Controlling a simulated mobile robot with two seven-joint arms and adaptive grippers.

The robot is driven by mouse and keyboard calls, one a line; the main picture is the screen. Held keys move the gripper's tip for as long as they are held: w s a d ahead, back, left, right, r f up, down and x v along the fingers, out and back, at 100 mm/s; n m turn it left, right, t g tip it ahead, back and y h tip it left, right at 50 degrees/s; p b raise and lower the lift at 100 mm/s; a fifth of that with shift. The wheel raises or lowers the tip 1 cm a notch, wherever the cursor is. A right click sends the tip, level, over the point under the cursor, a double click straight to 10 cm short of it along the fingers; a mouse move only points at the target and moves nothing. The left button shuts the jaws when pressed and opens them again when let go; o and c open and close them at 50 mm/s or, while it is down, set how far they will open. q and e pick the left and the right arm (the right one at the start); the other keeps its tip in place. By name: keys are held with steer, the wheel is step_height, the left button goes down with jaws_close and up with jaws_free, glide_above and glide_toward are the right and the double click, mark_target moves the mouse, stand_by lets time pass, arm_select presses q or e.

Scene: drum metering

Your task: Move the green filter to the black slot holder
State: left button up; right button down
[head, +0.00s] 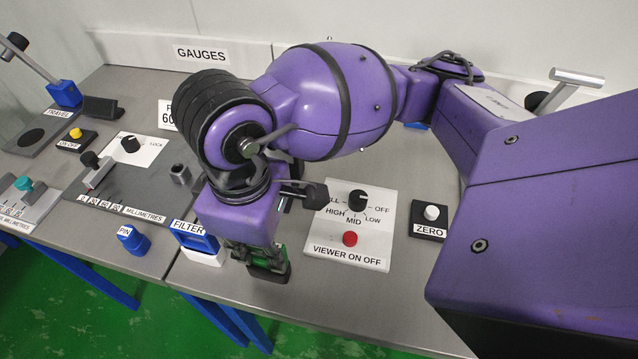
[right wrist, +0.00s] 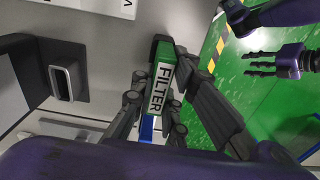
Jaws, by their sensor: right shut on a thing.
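The green filter (right wrist: 164,75), a narrow green block with a white FILTER label, is between the fingers of my right gripper (right wrist: 170,95). In the head view my right gripper (head: 262,262) is shut on the green filter (head: 268,255) near the table's front edge, and its fingers partly hide it. A dark holder with a grey-rimmed upright opening (right wrist: 70,80) is left of the filter in the right wrist view; this may be the black slot holder. A similar grey socket (head: 180,174) stands on the dark millimetre plate. My left gripper (right wrist: 284,63) appears open and empty over the floor.
A blue FILTER-labelled block (head: 196,238) on a white base stands left of my right gripper. A blue PIN block (head: 133,240) is farther left. The viewer panel (head: 350,232) with knob and red button lies to the right, then the ZERO button (head: 431,220).

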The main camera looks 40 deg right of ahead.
steer(key=shift+f, duration=0.25)
steer(key=c, duration=1.7)
jaws_free()
steer(key=shift+o, duration=0.2)
steer(key=shift+r, duration=0.15)
step_height(320, 180, up, 12)
